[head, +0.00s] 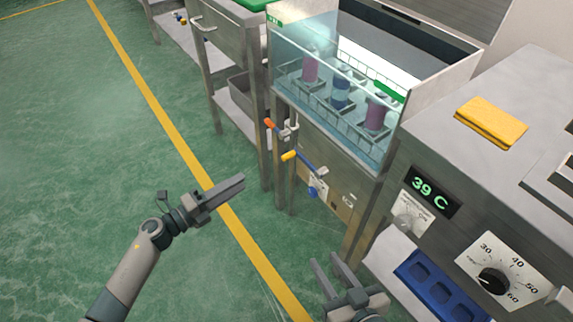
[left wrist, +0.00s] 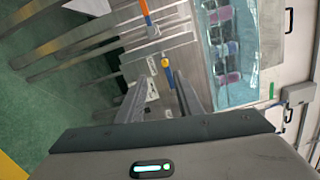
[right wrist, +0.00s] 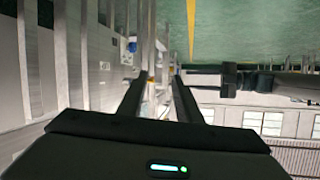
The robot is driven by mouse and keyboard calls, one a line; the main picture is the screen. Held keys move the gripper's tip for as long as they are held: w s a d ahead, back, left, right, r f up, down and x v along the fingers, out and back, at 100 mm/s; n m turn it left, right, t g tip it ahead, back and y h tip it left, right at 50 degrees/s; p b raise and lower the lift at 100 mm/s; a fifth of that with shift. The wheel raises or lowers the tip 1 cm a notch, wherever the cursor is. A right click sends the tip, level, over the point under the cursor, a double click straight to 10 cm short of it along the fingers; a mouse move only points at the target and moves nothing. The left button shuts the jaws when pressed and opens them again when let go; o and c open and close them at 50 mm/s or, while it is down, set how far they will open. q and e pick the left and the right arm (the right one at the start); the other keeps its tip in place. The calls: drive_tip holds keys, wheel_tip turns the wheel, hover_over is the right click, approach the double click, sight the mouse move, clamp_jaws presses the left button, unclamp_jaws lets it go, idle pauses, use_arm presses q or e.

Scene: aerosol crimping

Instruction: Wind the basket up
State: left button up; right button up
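The wire basket (head: 322,98) sits inside the glass-fronted water tank (head: 385,158) and holds a pink can (head: 310,69), a blue can (head: 341,86) and a purple can (head: 376,113). My left gripper (head: 240,181) is open and empty, short of the yellow grip. My right gripper (head: 325,258) is open and empty, lower and nearer.
A steel cabinet with a 39 C display (head: 430,190) and a dial (head: 493,281) stands at right. A blue tray (head: 432,285) is beside my right gripper. The green floor (head: 90,140) at left is clear.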

sight(288, 154)
use_arm(q)
drive_tip(key=shift+d+r+m+g+h, duration=0.3)
drive_tip(key=shift+d+r+m+g, duration=0.1)
drive_tip(key=shift+m, duration=0.6)
use_arm(e)
wheel_tip(288, 154, up, 2)
drive_tip(key=shift+a+r+t, duration=0.1)
drive_tip(key=shift+r+t, duration=0.05)
drive_tip(key=shift+t, duration=0.15)
use_arm(q)
drive_tip(key=shift+w+d, duration=0.1)
drive_tip(key=shift+d, duration=0.05)
